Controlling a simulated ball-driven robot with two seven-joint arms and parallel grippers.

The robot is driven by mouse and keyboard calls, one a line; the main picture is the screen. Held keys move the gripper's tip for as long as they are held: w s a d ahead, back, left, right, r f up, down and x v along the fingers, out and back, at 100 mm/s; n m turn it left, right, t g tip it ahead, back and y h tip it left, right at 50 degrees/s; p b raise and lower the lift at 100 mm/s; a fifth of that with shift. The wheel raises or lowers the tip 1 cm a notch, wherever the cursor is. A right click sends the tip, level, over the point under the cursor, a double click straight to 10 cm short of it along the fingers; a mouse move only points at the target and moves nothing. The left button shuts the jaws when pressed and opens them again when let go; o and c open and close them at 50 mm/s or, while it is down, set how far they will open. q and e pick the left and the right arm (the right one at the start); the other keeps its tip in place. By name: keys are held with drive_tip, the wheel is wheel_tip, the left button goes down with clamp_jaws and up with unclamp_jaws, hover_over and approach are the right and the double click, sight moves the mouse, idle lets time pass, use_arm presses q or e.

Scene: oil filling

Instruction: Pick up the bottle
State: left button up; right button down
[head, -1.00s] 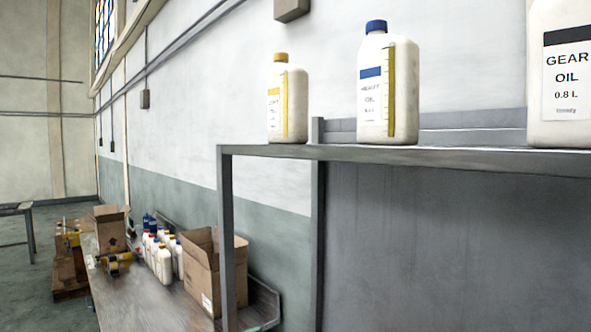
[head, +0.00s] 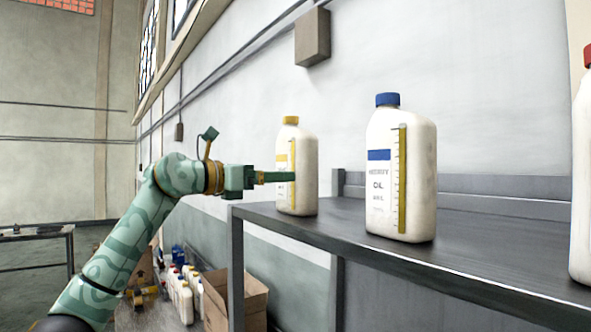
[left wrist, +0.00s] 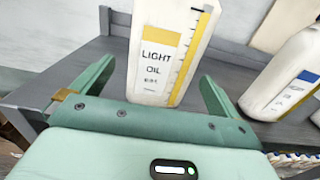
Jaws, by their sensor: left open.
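The light oil bottle is white with a yellow cap and yellow label (head: 306,165). It stands upright near the left end of the grey shelf (head: 385,262). In the left wrist view the bottle (left wrist: 160,45) shows its "LIGHT OIL" label, with its cap out of frame. My left gripper (head: 292,176) is open at the bottle, pointing at it from the left. In the left wrist view its two green fingers (left wrist: 155,72) lie on either side of the bottle, with gaps visible. The head view shows one finger crossing in front of the bottle. My right gripper is out of view.
A blue-capped heavy oil bottle (head: 420,185) stands to the right on the shelf, also in the left wrist view (left wrist: 290,72). A red-capped bottle (head: 582,190) is cut off at the right edge. Below are a cardboard box (head: 250,297) and several bottles.

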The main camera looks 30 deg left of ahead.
sight(303, 173)
use_arm(q)
drive_tip(key=p+x, duration=0.1)
drive_tip(key=x, duration=0.3)
drive_tip(key=shift+w+d, duration=0.1)
drive_tip(key=shift+d, duration=0.2)
drive_tip(key=p+x, duration=0.3)
drive_tip(key=x, duration=0.1)
drive_tip(key=shift+r, duration=0.25)
drive_tip(key=shift+w+d+f, duration=0.2)
drive_tip(key=shift+w+d, duration=0.1)
drive_tip(key=shift+w, duration=0.15)
drive_tip(key=shift+c, duration=1.2)
drive_tip(key=shift+s+a+r, duration=0.1)
drive_tip(key=shift+s+a, duration=0.05)
drive_tip(key=c, duration=1)
drive_tip(key=shift+o, duration=0.2)
